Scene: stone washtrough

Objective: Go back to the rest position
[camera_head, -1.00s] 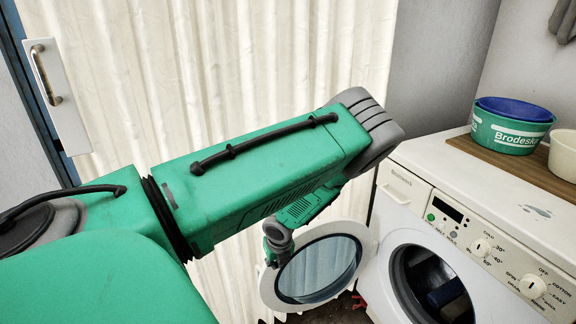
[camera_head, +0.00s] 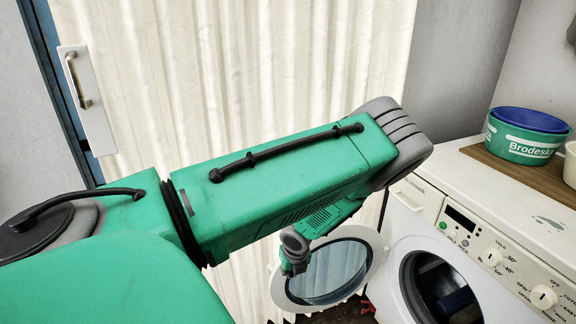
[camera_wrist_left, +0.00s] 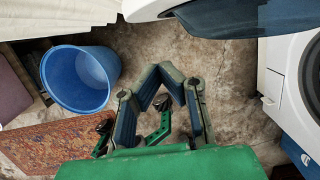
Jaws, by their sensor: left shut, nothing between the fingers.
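My left arm reaches across the head view from the left. My left gripper (camera_head: 293,264) hangs at its end, in front of the open round door of the washing machine. In the left wrist view my left gripper (camera_wrist_left: 160,76) points over the stone floor, its fingers shut with nothing between them. I cannot tell from the head view whether it touches the door. My right gripper does not show.
The white washing machine (camera_head: 408,243) stands at the right, its glass door (camera_head: 375,270) open. A green tub (camera_head: 520,148) sits on its wooden board. A blue bucket (camera_wrist_left: 78,78) and a patterned rug (camera_wrist_left: 62,138) lie below left. A pale curtain (camera_head: 240,70) hangs behind.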

